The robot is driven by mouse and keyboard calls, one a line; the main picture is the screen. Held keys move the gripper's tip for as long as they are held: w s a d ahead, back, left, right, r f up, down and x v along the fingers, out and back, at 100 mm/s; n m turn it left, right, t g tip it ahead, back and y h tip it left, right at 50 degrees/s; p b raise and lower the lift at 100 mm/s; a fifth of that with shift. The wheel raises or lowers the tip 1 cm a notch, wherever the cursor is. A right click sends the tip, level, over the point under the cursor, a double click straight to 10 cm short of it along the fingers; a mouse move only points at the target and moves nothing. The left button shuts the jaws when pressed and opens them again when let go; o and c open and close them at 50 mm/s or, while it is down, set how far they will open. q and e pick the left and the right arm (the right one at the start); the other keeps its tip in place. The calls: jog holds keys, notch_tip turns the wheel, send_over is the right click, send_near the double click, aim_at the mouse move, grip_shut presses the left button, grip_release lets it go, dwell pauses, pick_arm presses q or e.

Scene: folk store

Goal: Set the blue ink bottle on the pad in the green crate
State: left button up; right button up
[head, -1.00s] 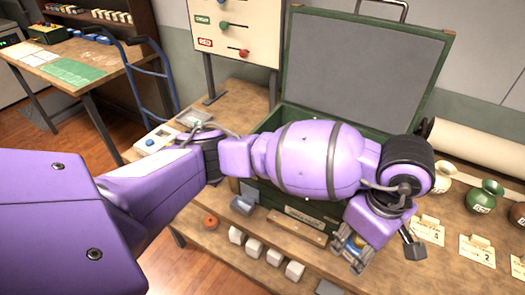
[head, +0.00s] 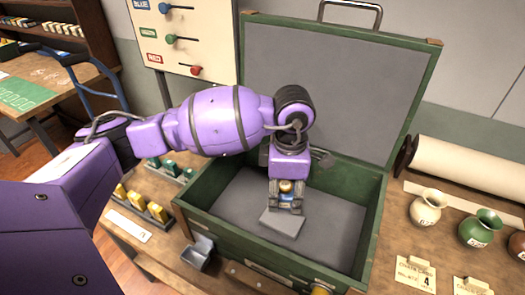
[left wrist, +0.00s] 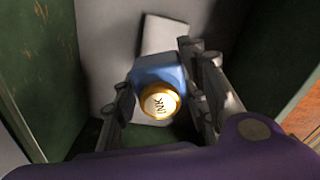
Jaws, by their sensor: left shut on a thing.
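The blue ink bottle (head: 290,206) has a gold cap and is held upright between the fingers of my left gripper (head: 287,198). The left wrist view shows its cap marked INK (left wrist: 160,102) and its blue shoulder, with a finger on each side. The green crate (head: 206,226) is open, with a grey lining and its lid raised. The light grey pad (head: 281,223) lies on the crate floor, directly below the bottle and partly hidden by it; it also shows in the left wrist view (left wrist: 166,34). I cannot tell whether the bottle touches the pad. My right gripper is out of view.
The crate's raised lid (head: 335,85) stands behind my left arm.

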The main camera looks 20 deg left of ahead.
aim_at(283, 219)
pick_arm(q)
notch_tip(283, 219, down, 3)
jog(key=shift+s+r, duration=0.15)
jog(key=shift+f, duration=2.25)
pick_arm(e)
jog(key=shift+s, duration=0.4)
pick_arm(q)
jog(key=shift+f, duration=0.15)
jog(key=o, duration=1.2)
jog(key=shift+o, duration=0.2)
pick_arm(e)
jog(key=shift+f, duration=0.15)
